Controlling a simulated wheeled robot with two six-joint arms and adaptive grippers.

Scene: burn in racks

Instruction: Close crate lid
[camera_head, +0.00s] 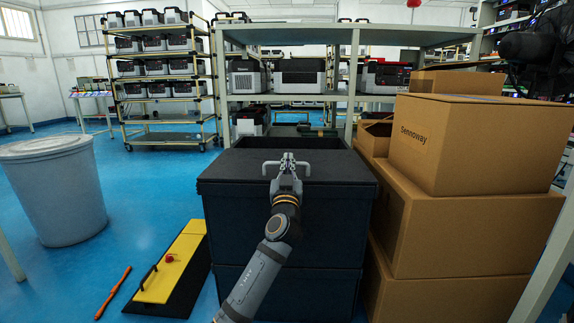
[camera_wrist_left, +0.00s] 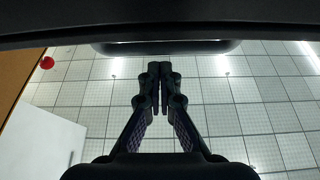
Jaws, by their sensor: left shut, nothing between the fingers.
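The black crate (camera_head: 285,230) stands upright in the middle of the head view. Its dark lid (camera_head: 235,167) shows as a broad panel at the top, with a darker raised or recessed part behind it; I cannot tell the lid's exact angle. My left gripper (camera_head: 288,160) is shut and empty, in front of the lid's near middle, beside a grey handle-like bar (camera_head: 270,165). In the left wrist view the shut fingers (camera_wrist_left: 160,68) point up toward a dark edge (camera_wrist_left: 100,20) with a rounded dark bar beneath it. Contact is unclear. My right gripper is not seen.
Stacked cardboard boxes (camera_head: 465,230) stand close to the crate's right. A grey bin (camera_head: 55,195) and a yellow-and-black platform (camera_head: 172,265) are on the left. A shelf (camera_head: 350,100) with devices stands behind.

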